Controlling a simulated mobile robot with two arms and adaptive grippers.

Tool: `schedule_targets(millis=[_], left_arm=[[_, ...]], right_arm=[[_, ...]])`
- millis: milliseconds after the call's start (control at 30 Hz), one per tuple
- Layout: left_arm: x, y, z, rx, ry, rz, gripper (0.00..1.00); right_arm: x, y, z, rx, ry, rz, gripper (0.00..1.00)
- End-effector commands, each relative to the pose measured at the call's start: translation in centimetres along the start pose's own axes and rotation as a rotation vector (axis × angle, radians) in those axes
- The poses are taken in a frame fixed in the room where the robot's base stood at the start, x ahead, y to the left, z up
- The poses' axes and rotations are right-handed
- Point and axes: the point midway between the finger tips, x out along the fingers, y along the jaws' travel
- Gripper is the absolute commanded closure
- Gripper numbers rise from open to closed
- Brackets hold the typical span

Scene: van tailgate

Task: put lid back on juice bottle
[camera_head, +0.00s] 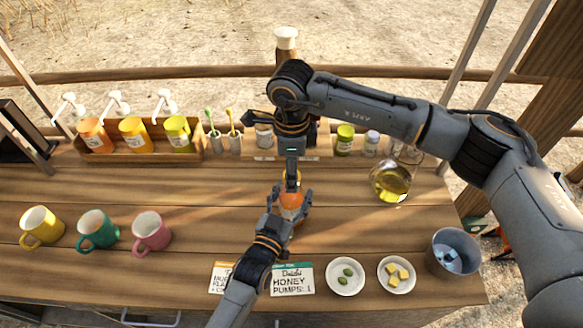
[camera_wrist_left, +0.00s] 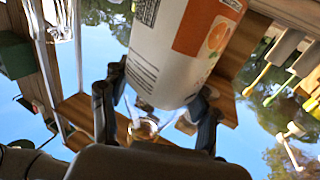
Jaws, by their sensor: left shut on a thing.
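The juice bottle (camera_head: 291,199), with an orange band, stands near the middle of the wooden counter. In the left wrist view the bottle (camera_wrist_left: 185,50) is white with an orange label and a picture of an orange. My left gripper (camera_head: 288,203) is shut around its body, with one finger on each side. My right gripper (camera_head: 292,180) points down directly over the bottle's top and hides it. I cannot make out the lid, nor whether the right fingers hold it or touch the bottle.
Mugs (camera_head: 95,230) stand at left. A wooden box (camera_head: 102,155) of pump bottles and a rack of jars line the back. A glass jug (camera_head: 391,182) stands right of the bottle. Cards (camera_head: 292,279), small dishes (camera_head: 345,277) and a grey bucket (camera_head: 453,252) sit along the front.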

Motion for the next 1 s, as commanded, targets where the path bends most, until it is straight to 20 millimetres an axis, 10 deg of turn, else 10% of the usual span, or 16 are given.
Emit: schedule_targets(millis=[600,1000], left_arm=[[0.0,0.0,0.1,0.0,-0.001,0.0,1.0],[0.0,0.0,0.1,0.0,-0.001,0.0,1.0]], right_arm=[[-10.4,-0.1,0.0,0.0,-0.001,-0.003,0.38],[-12.0,0.0,0.0,0.0,0.0,0.0,0.38]])
